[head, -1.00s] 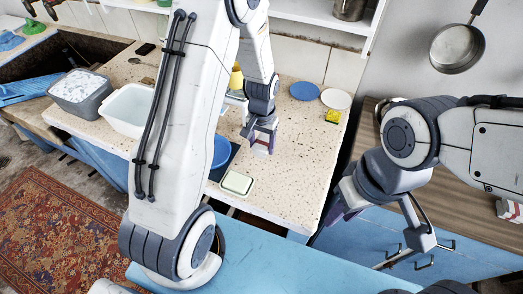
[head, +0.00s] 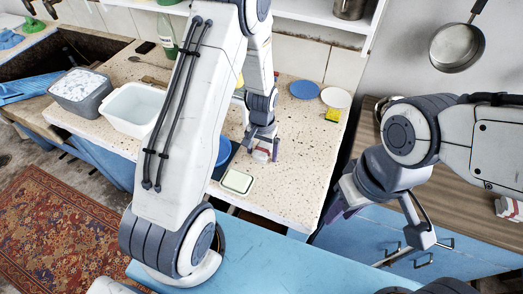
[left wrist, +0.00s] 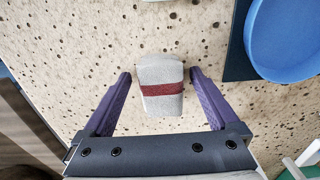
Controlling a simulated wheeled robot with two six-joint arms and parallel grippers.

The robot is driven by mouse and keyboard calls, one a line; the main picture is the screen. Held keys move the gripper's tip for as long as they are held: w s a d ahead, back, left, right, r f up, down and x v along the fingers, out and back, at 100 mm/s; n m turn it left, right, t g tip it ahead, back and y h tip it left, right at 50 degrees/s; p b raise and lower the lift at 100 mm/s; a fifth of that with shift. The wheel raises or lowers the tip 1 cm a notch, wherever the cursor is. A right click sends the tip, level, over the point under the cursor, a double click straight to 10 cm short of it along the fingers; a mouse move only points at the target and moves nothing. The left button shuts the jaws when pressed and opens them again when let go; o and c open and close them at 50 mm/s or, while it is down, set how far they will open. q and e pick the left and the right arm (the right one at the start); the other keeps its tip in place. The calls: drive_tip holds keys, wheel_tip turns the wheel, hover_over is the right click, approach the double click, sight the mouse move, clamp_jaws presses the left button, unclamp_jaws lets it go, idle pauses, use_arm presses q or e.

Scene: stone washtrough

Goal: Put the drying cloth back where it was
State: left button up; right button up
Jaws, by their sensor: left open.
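The drying cloth (head: 261,156) is a small grey-white folded bundle with a dark red band. In the left wrist view the cloth (left wrist: 160,80) sits on the speckled countertop, between and slightly beyond the purple fingertips, with a gap on each side. My left gripper (head: 264,146) is open around it; it also shows in the left wrist view (left wrist: 160,76). In the head view the fingers partly hide the cloth. My right gripper (head: 334,212) is off the counter's right edge; its fingers are mostly hidden by its own wrist.
A blue bowl (left wrist: 288,38) stands on a dark mat (left wrist: 238,62) beside the cloth. Blue (head: 304,89) and white (head: 335,97) plates and a yellow sponge (head: 332,115) are at the back right. The counter's right side is clear.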

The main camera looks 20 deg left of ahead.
sight(262, 150)
use_arm(q)
wheel_tip(262, 150, up, 12)
drive_tip(key=s+d+r+m, duration=0.3)
drive_tip(key=s+d+r, duration=0.35)
drive_tip(key=d, duration=0.25)
drive_tip(key=s+d+r+m, duration=0.2)
drive_tip(key=s, duration=0.6)
drive_tip(key=s+d+r+m+h, duration=0.1)
drive_tip(key=s+d+m, duration=0.1)
drive_tip(key=s, duration=0.6)
drive_tip(key=shift+s+d+r+b, duration=0.2)
drive_tip(key=shift+d+r+b, duration=0.2)
drive_tip(key=shift+d, duration=0.1)
